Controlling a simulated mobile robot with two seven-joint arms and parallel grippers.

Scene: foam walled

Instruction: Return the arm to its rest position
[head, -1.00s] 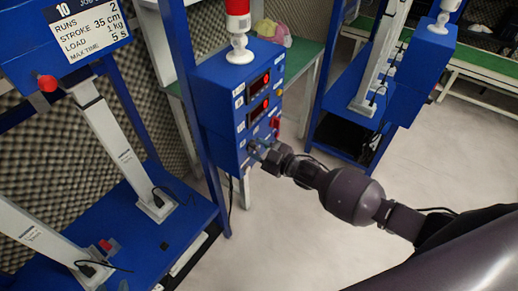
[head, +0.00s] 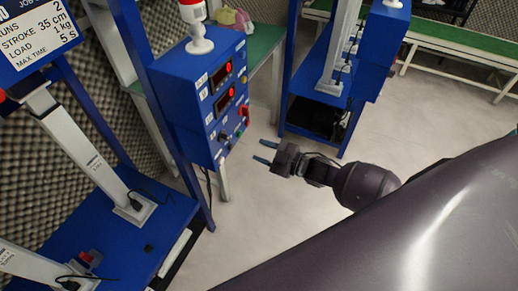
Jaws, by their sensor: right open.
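My right arm comes in from the lower right of the head view. Its gripper (head: 265,151) is open and empty, its two bluish fingers apart and pointing left. It hangs over the floor, to the right of the blue control box (head: 190,95) and clear of it. The box carries red lit displays and several buttons on its right-hand face. A large dark part of my arm fills the lower right. My left gripper does not show.
A blue test rig (head: 110,240) with white actuators stands at the left. Another blue rig (head: 317,85) stands behind the gripper. A green-topped table (head: 262,45) is at the back, and a long green bench (head: 470,42) at the top right. The pale floor (head: 420,125) is clear.

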